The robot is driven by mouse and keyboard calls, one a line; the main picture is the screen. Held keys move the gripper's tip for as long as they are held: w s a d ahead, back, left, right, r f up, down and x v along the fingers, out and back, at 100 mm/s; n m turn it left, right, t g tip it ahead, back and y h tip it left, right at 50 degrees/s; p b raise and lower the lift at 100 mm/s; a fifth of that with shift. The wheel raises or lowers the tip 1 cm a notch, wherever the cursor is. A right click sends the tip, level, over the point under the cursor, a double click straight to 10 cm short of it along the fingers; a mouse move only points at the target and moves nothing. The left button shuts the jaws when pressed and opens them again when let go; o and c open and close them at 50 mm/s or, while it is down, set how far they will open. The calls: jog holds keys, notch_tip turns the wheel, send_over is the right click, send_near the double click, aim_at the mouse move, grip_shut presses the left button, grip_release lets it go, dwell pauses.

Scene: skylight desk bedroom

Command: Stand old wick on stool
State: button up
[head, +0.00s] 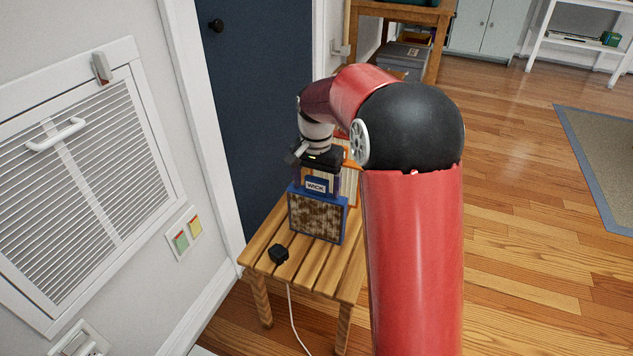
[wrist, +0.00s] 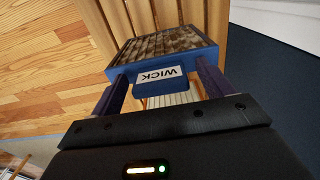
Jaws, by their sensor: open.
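The old wick (head: 316,217) is a blue-framed panel with a brown, stained mesh and a tab marked WICK. It stands upright on the slatted wooden stool (head: 262,238). In the wrist view the wick (wrist: 165,44) shows with its label towards me, and stool slats (wrist: 205,14) lie beyond it. My gripper (head: 316,182) is above the wick, pointing down. Its fingers are apart, one on each side of the tab, as the wrist view also shows (wrist: 160,88). I cannot tell whether either finger touches the tab.
An orange-framed pale pleated panel (head: 351,186) is behind the wick, partly hidden by my arm. A small black block (head: 278,253) sits on the stool's front, with a white cord (head: 294,318) hanging nearby. A dark blue door (head: 252,100) and louvred wall grille (head: 60,190) stand left. Open floor (head: 530,220) lies right.

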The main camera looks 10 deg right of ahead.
notch_tip(320, 180, up, 8)
jog(key=shift+f+p, duration=0.1)
jog(key=shift+p, duration=0.25)
dwell(0.4)
jog(key=s+r+n+t, duration=0.2)
jog(key=s+r, duration=0.1)
jog(key=s, duration=0.5)
jog(key=s+r+n+t, duration=0.1)
jog(key=s+r+n, duration=0.15)
jog(key=s, duration=0.55)
jog(key=s+f+n+t, duration=0.2)
jog(key=s+f, duration=0.1)
jog(key=s, duration=1)
jog(key=shift+f+n+t, duration=0.3)
jog(key=shift+f+n, duration=0.05)
jog(key=shift+f, duration=0.05)
